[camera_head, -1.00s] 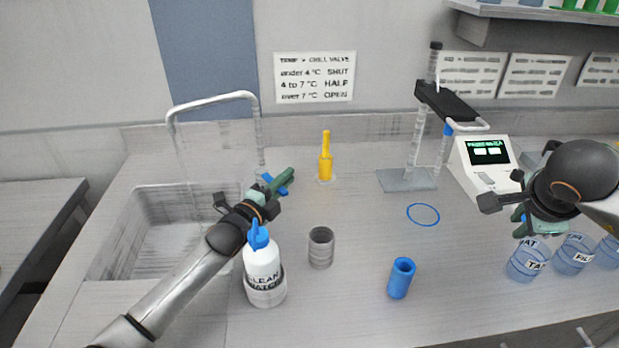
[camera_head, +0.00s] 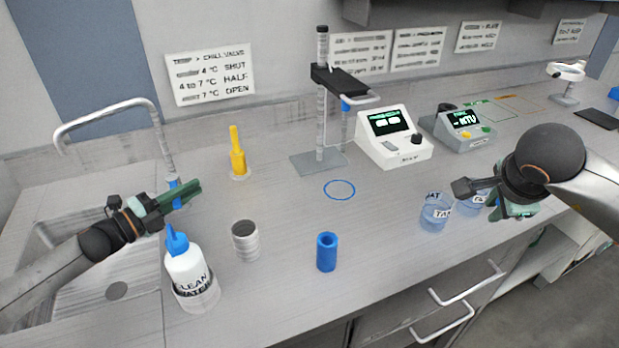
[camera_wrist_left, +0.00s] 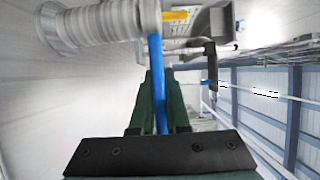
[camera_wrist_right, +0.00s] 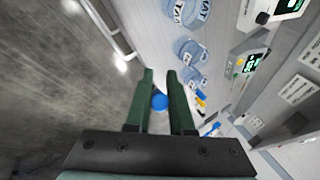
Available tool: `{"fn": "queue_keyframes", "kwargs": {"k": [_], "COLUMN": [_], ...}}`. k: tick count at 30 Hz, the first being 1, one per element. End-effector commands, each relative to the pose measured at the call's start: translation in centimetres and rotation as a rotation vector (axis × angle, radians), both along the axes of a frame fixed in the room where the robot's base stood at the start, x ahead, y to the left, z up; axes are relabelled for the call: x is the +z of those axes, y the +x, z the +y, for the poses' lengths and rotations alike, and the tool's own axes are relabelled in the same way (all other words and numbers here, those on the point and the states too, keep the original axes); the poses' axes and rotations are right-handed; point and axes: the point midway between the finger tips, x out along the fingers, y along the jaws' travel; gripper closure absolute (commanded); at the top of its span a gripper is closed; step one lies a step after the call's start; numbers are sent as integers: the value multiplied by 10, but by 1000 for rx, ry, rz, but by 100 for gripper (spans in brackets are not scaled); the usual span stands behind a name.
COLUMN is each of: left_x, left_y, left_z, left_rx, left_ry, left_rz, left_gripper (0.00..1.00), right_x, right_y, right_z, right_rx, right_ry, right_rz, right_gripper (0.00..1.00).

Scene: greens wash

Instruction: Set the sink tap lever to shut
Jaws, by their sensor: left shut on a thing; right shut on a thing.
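The sink tap (camera_head: 163,145) is a grey pipe bent over the sink (camera_head: 70,290) at the left. Its blue lever (camera_head: 174,187) is at the lower part of the upright pipe. My left gripper (camera_head: 185,193) is at the lever, and its green fingers are shut on it. In the left wrist view the blue lever (camera_wrist_left: 157,75) runs between the fingers, beside the ribbed pipe (camera_wrist_left: 90,25). My right gripper (camera_head: 518,208) is above the counter's front edge at the right. In the right wrist view it is shut on a small blue round thing (camera_wrist_right: 160,102), mostly hidden.
A clean water bottle (camera_head: 186,265), a grey ribbed cup (camera_head: 245,241) and a blue cylinder (camera_head: 327,252) stand near my left arm. A wall sign (camera_head: 211,75) lists chill valve settings. Labelled beakers (camera_head: 436,211) stand left of my right gripper.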

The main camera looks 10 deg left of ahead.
Motion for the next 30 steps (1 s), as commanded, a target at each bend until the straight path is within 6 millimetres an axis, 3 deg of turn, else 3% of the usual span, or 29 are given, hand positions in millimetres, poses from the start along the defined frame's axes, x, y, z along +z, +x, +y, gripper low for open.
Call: {"fn": "queue_keyframes", "kwargs": {"k": [20,21,28,30], "left_x": [0,0,0,0], "left_y": [-5,-5,-5,-5], "left_z": [6,6,6,6], "left_rx": [-57,-57,-57,-57], "left_ry": [0,0,0,-1], "left_rz": [0,0,0,-1], "left_gripper": [100,83,57,56], "right_x": [-8,-8,-8,-8], "right_y": [0,0,0,0], "right_z": [0,0,0,0], "right_rx": [0,0,0,0], "right_ry": [0,0,0,0], "right_rz": [0,0,0,0], "right_gripper": [100,100,100,100]}}
